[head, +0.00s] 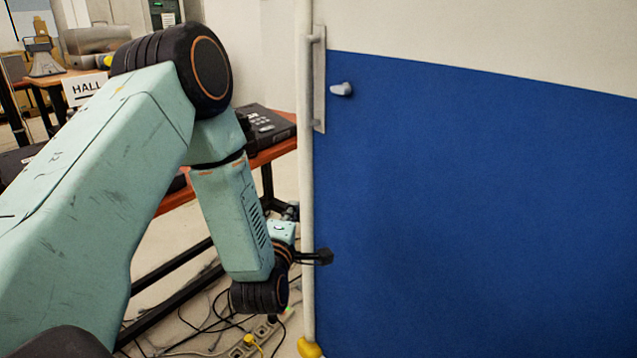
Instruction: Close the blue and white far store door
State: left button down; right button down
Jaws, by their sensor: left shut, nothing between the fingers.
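The blue and white door (470,210) fills the right half of the head view, blue below and white above. Its near vertical edge is a pale strip (307,180) with a yellow piece at the foot. A small grey knob (341,89) and a metal plate (319,85) sit near that edge. My left arm comes in from the left, and my left gripper (325,257) is shut and empty. Its dark fingertips reach past the edge strip and show in front of the blue face. I cannot tell whether they touch the door. My right gripper is not in view.
An orange-topped table (272,152) with a dark phone-like device (265,125) stands behind my left arm. A "HALL" sign (86,88) and a horn-shaped device (43,58) are at the far left. Cables and a power strip (262,335) lie on the floor beside the door edge.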

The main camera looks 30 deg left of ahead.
pick_arm(q)
jog(key=n, duration=0.1)
jog(key=b, duration=0.2)
send_near(317, 176)
jog(key=w+a, duration=0.1)
jog(key=a, duration=0.3)
jog(key=w, duration=0.1)
jog(key=w+d, duration=0.1)
jog(key=w, duration=0.1)
jog(key=shift+w, duration=0.15)
jog(key=shift+w+d, duration=0.1)
jog(key=shift+w, duration=0.45)
jog(key=shift+w+d+b, duration=0.1)
jog(key=shift+b, duration=0.2)
